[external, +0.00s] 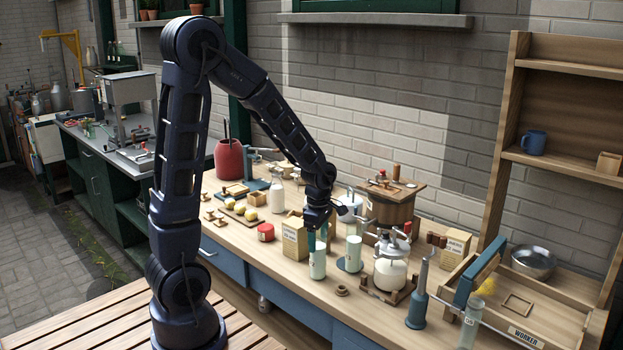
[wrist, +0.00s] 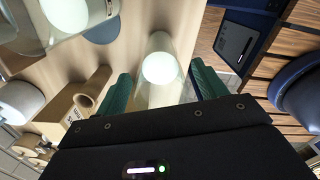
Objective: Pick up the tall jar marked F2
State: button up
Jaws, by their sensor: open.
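A tall clear jar with pale contents (external: 318,262) stands upright on the bench, just below my gripper (external: 318,238). In the wrist view this jar (wrist: 160,68) shows between the two teal fingers of my gripper (wrist: 162,88), which are apart with a gap on each side of it. Another tall jar (external: 469,324) stands at the front right by the wooden tray. Marks on the jars are too small to read, so I cannot tell which is F2.
A glass churn (external: 390,272) and a blue-grey tool (external: 417,300) stand to the right. A small wooden ring (external: 342,290) lies near the bench's front edge.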

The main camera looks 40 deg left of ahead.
jog(key=shift+f, duration=0.1)
jog(key=shift+c, duration=0.2)
jog(key=c, duration=1.4)
grip_shut()
